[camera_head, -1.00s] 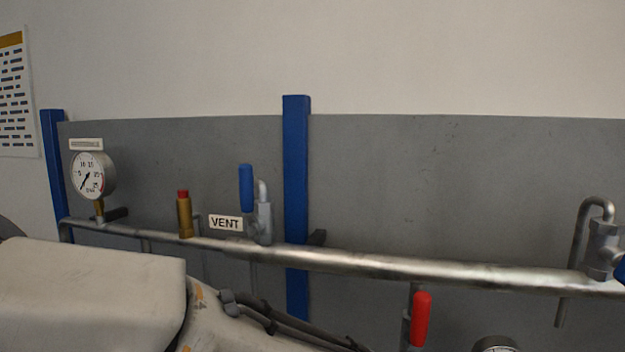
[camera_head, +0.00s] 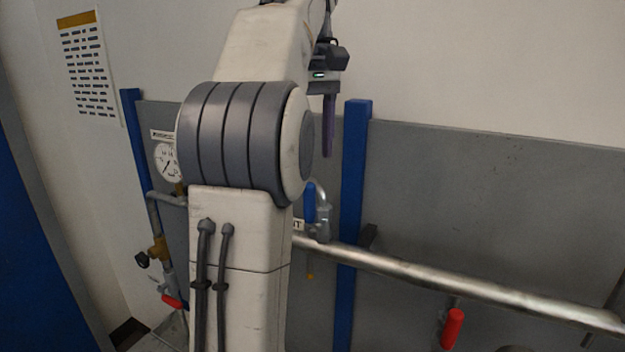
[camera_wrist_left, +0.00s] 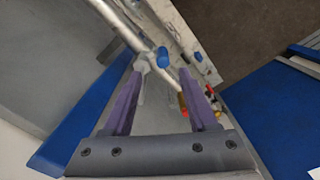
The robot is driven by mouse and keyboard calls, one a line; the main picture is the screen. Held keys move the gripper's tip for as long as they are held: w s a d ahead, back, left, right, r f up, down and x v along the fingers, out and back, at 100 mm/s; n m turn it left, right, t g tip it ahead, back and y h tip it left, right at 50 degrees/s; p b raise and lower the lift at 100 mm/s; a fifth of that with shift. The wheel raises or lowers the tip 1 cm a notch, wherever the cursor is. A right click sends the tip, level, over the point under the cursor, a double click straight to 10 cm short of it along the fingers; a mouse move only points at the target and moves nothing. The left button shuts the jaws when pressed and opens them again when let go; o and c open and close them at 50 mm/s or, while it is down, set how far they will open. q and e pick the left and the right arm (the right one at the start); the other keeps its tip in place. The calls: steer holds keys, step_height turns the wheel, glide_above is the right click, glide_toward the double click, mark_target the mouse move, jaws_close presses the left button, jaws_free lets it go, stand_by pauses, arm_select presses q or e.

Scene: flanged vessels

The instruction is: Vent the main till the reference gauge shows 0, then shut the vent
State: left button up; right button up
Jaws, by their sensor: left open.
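The vent valve's blue handle (camera_head: 310,203) stands upright on the main pipe (camera_head: 430,274), just right of my left arm. The VENT label (camera_head: 298,225) is mostly hidden by the arm. The round white reference gauge (camera_head: 167,161) is partly covered by my arm; its needle appears to point down-left, but the value is too small to read. My left gripper (camera_head: 328,140) is above the vent handle, apart from it. In the left wrist view its purple fingers (camera_wrist_left: 162,85) are open and empty, with the blue handle (camera_wrist_left: 162,57) beyond their tips. My right gripper is out of view.
A blue post (camera_head: 354,200) stands right of the vent. A red handle (camera_head: 452,328) hangs below the pipe at right. Brass fittings (camera_head: 158,250) and another red handle (camera_head: 172,301) are at left. A red-capped brass fitting (camera_wrist_left: 183,104) shows near the fingers.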

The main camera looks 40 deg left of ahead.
mark_target(310, 222)
arm_select(q)
steer(key=shift+s+a, duration=0.15)
steer(key=shift+a, duration=0.1)
step_height(310, 222, down, 3)
steer(key=b, duration=0.3)
steer(key=shift+f, duration=3.5)
jaws_close()
